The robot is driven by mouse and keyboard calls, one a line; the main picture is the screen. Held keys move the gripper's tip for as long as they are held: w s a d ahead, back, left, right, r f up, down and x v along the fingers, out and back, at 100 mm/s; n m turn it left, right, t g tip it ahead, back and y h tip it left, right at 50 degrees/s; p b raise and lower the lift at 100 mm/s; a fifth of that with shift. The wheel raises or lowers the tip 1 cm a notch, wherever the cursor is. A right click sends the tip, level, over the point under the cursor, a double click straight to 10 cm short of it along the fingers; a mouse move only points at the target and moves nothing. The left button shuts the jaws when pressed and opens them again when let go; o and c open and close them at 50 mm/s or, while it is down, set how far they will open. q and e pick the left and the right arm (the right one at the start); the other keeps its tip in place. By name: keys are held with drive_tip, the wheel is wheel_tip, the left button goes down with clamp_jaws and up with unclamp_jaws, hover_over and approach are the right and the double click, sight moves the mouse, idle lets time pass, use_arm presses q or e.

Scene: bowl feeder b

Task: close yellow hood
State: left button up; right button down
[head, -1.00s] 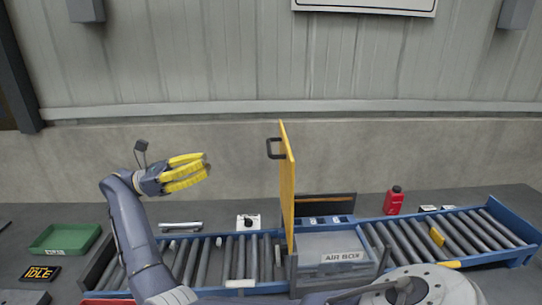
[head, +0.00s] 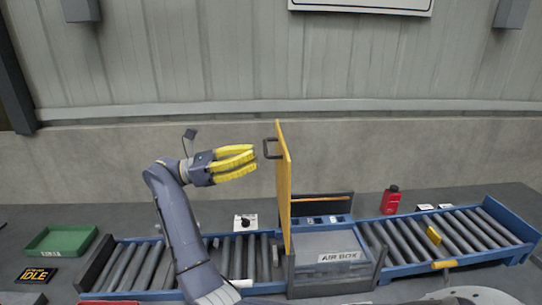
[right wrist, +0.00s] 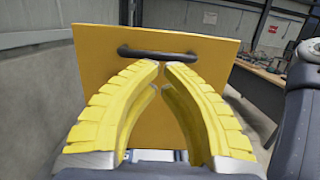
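The yellow hood (head: 284,190) stands upright, open, above the box station, seen almost edge-on in the head view. Its black handle (head: 269,149) is on its left face, near the top. My right gripper (head: 255,161) is just left of the handle, fingers pointing at it. In the right wrist view the yellow fingers (right wrist: 163,66) come together at the tips with only a sliver between them and nothing held. The hood's face (right wrist: 210,75) fills the space behind them, and the handle (right wrist: 135,52) lies just beyond the tips. Contact cannot be told. My left gripper is out of view.
A clear-lidded box labelled AIR BOX (head: 335,245) sits beneath, right of the hood. Roller conveyors run left (head: 130,266) and right (head: 470,232). A red bottle (head: 391,200), a green tray (head: 62,241) and an IDLE sign (head: 36,275) stand around.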

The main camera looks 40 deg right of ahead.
drive_tip(key=shift+x, duration=0.9)
